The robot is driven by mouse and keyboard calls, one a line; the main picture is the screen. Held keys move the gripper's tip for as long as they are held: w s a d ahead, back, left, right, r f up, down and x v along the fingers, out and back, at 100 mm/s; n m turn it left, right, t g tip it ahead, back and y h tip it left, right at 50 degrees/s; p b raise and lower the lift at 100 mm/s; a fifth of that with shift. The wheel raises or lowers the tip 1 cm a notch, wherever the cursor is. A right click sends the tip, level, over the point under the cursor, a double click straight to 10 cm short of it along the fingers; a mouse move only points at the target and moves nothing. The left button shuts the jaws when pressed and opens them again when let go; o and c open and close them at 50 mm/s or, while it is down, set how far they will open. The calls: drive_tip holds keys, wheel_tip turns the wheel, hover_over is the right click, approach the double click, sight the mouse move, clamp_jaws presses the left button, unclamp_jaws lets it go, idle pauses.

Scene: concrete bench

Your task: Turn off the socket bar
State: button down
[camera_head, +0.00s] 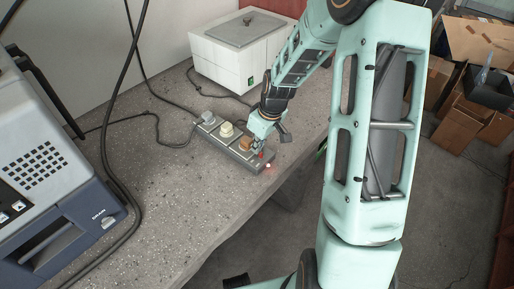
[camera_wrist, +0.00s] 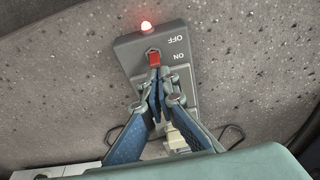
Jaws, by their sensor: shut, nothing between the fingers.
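The grey socket bar (camera_head: 222,141) lies on the concrete bench, with several plugs in it. In the wrist view, the end of the socket bar (camera_wrist: 184,45) carries a red switch (camera_wrist: 154,58) and the printed words OFF and ON. A red light (camera_wrist: 146,27) glows at that end; the light also shows in the head view (camera_head: 268,166). My gripper (camera_wrist: 159,79) is shut and empty, its fingertips right at the red switch on the ON side. I cannot tell whether they touch it. In the head view my gripper (camera_head: 259,146) is over the bar's near end.
A white box (camera_head: 235,50) with a green switch stands at the back of the bench. A grey and blue machine (camera_head: 50,170) stands at the left, with black cables hanging beside it. Cardboard boxes (camera_head: 460,115) lie on the floor at the right. The bench in front of the bar is clear.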

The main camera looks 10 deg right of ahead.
drive_tip(key=shift+s+d, duration=0.25)
drive_tip(key=shift+s, duration=0.05)
drive_tip(key=shift+r, duration=0.1)
drive_tip(key=shift+r+p, duration=0.65)
drive_tip(key=shift+r, duration=0.1)
drive_tip(key=shift+r, duration=0.1)
